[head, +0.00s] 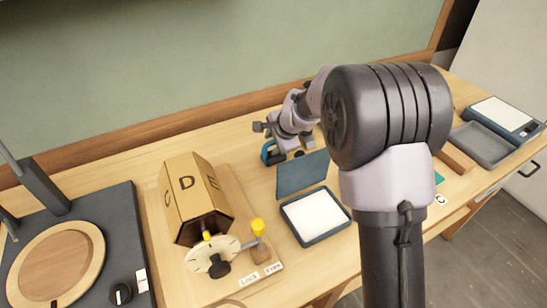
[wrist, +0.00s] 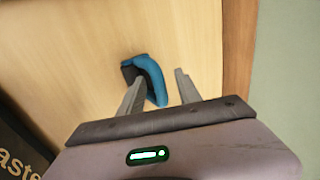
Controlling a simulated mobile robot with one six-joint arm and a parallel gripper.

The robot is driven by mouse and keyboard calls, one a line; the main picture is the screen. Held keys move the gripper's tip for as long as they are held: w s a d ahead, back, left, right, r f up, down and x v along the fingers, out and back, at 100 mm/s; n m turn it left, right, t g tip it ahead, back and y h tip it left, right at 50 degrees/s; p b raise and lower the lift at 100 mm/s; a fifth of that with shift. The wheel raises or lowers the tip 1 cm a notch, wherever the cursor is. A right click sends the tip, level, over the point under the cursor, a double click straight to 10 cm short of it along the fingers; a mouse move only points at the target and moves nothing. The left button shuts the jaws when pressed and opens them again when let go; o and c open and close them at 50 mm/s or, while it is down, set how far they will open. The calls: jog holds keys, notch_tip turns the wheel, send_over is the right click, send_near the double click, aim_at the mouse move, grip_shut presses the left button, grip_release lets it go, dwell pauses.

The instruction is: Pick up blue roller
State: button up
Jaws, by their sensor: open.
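The blue roller (head: 267,153) lies on the wooden bench, below and just beyond my gripper (head: 262,131) in the head view. In the wrist view, the roller (wrist: 153,77) shows as a blue curved piece with a dark part at its left. My gripper (wrist: 160,76) is open there. The left finger overlaps the roller's lower part, and the right finger stands apart to its right, with bare wood between. I cannot tell whether the left finger touches the roller.
An ink pad with an open lid (head: 303,175) lies close to the roller. A lettered wooden drum (head: 190,190) with a dial stands at left. A dark turntable base (head: 125,240) is further left. A grey tray (head: 483,143) lies at right. The bench's back edge borders a green wall.

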jog(key=shift+r, duration=0.1)
jog(key=shift+c, duration=0.4)
grip_shut()
dwell(0.8)
